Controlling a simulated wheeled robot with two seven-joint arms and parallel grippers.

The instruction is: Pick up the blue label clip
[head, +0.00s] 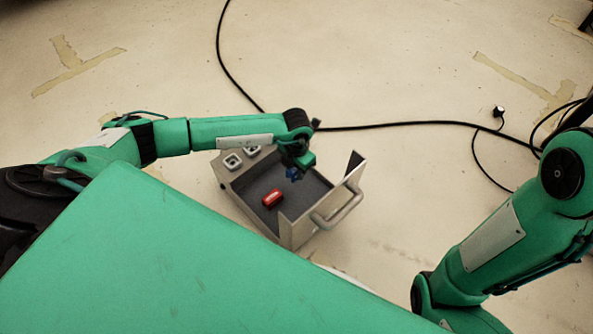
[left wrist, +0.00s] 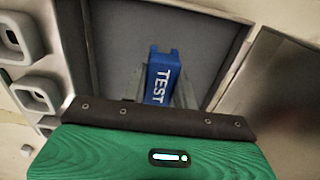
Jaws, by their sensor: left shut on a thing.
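The blue label clip (head: 292,173) is at the tip of my left gripper (head: 295,168), over the grey-lined open drawer (head: 255,190). In the left wrist view the blue clip (left wrist: 160,75) shows the white word TEST and sits between the two grey fingers of my left gripper (left wrist: 159,88). The gripper is shut on it. Whether the clip touches the drawer floor cannot be told. My right arm is at the right of the head view, with its gripper out of the frame.
A red object (head: 272,198) lies in the drawer near the clip. The drawer has a metal front with a handle (head: 338,207) at right and white square fittings (head: 233,161) at the back left. A black cable (head: 400,124) crosses the floor behind.

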